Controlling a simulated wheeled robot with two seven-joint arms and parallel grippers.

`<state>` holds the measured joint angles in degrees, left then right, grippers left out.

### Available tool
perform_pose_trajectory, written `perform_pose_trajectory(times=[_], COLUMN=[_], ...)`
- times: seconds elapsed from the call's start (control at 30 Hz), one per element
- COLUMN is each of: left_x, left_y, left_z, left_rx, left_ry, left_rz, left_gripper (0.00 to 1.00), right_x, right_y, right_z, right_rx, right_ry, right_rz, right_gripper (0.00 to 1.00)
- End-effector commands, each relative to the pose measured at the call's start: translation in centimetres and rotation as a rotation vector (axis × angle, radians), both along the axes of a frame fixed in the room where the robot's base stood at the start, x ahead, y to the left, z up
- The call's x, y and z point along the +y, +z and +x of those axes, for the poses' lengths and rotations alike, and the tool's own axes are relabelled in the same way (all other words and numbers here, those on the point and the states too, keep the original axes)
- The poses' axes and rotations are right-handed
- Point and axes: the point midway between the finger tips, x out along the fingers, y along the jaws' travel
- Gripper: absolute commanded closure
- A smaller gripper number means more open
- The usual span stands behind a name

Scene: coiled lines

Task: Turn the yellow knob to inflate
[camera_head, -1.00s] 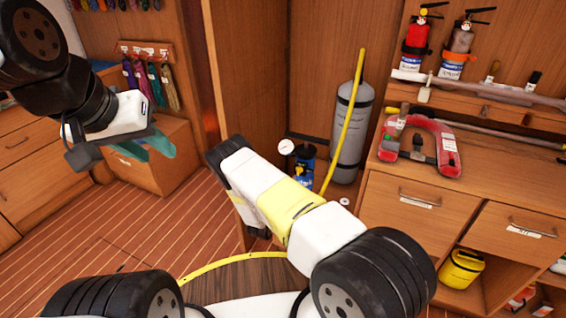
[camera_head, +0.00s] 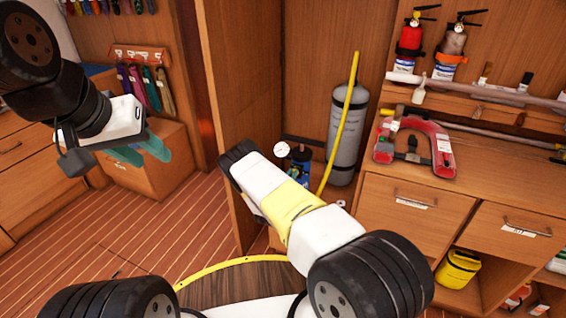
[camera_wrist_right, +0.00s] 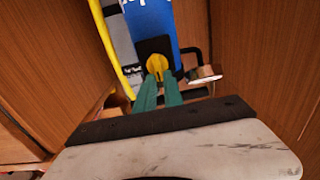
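The yellow knob (camera_wrist_right: 156,66) sits on a dark plate on the front of a blue cylinder (camera_wrist_right: 151,22) in the right wrist view. My right gripper (camera_wrist_right: 159,80) has its two teal fingertips at the knob's lower end, with a narrow gap between them. I cannot tell whether they press on it. In the head view my right forearm partly hides the blue cylinder (camera_head: 300,160), which has a round white gauge (camera_head: 281,149); the knob and right fingertips are hidden there. My left gripper (camera_head: 146,153) is open and empty at the left, its teal fingers apart.
A grey tank (camera_head: 346,135) with a yellow hose (camera_head: 345,120) stands beside the blue cylinder in a wooden corner. A dark bent bar (camera_wrist_right: 198,70) shows close right of the fingers. A workbench (camera_head: 480,170) stands at the right. A wooden partition (camera_head: 233,125) rises left of the corner.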

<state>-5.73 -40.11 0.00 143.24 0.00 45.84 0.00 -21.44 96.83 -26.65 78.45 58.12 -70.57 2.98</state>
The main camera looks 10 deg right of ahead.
Motion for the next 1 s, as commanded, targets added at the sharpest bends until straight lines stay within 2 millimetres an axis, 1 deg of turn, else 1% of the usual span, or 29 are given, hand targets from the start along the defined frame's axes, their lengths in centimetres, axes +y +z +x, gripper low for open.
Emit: perform_pose_trajectory(times=[0.37,0.57,0.77,1.0], left_x=[0.00,0.00,0.00,0.00], left_y=[0.00,0.00,0.00,0.00], left_z=[0.00,0.00,0.00,0.00], left_rx=[0.000,0.000,0.000,0.000], left_ry=[0.000,0.000,0.000,0.000], left_rz=[0.000,0.000,0.000,0.000], left_gripper=[0.64,0.64,0.64,0.64], right_x=[0.01,-0.06,-0.31,-0.65], right_y=[0.01,-0.02,-0.10,-0.19], right_z=[-0.01,-0.08,-0.23,-0.44], right_rx=[-0.005,-0.038,-0.111,-0.237], right_ry=[0.000,-0.001,-0.002,-0.003], right_rz=[0.007,0.059,0.169,0.352], right_gripper=[1.00,1.00,1.00,1.00])
